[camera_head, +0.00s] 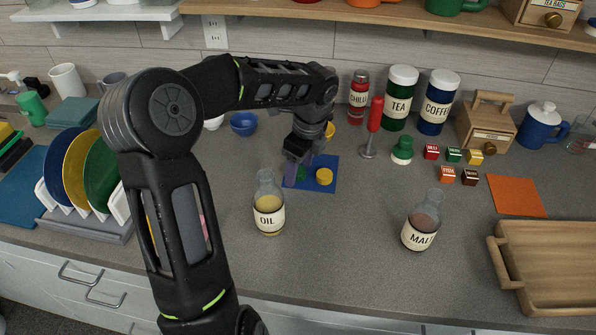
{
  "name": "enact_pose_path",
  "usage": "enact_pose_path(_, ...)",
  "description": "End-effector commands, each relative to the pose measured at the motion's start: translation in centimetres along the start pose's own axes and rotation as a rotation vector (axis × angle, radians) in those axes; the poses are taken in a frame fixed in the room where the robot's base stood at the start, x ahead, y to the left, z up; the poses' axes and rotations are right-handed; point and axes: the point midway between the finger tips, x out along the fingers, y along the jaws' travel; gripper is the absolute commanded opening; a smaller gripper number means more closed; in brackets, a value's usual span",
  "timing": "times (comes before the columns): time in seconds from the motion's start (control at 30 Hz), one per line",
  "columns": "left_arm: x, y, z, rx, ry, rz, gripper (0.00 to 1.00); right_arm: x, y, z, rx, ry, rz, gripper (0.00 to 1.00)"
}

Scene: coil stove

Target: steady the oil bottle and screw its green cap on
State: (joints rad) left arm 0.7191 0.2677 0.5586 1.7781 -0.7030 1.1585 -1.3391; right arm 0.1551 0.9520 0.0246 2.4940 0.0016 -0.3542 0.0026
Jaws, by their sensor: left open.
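The oil bottle (269,207), clear glass with yellow oil and an OIL label, stands upright and uncapped on the counter. A green cap (301,173) lies on the blue mat (330,162) behind it, partly hidden by my left gripper. My left gripper (298,171) reaches down over the mat's left part with its fingers open around or beside the green cap; I cannot tell which. A yellow cap (324,176) lies on the mat to the right. My right gripper is not in view.
A malt bottle (421,228) stands uncapped to the right. A red-handled tool (373,127), tea canister (400,98) and coffee canister (438,102) stand behind. A plate rack (88,225) is at left, a wooden tray (548,266) at right. Counter between the bottles is clear.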

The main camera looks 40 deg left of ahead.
Motion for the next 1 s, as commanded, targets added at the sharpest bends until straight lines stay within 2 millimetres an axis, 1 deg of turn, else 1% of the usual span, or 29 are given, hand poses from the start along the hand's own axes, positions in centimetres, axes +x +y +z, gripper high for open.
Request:
enact_pose_path(0.23, -0.02, 0.0, 0.02, 0.0, 0.0, 0.0, 0.6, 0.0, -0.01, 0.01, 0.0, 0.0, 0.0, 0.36)
enact_pose_path(0.9, -0.02, 0.0, 0.02, 0.0, 0.0, 0.0, 0.06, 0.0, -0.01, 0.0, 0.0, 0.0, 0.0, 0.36)
enact_pose_path(0.97, -0.02, 0.0, 0.02, 0.0, 0.0, 0.0, 0.01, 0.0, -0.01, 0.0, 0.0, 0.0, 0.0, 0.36)
enact_pose_path(1.0, -0.02, 0.0, 0.02, 0.0, 0.0, 0.0, 0.0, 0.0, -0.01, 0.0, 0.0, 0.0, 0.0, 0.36)
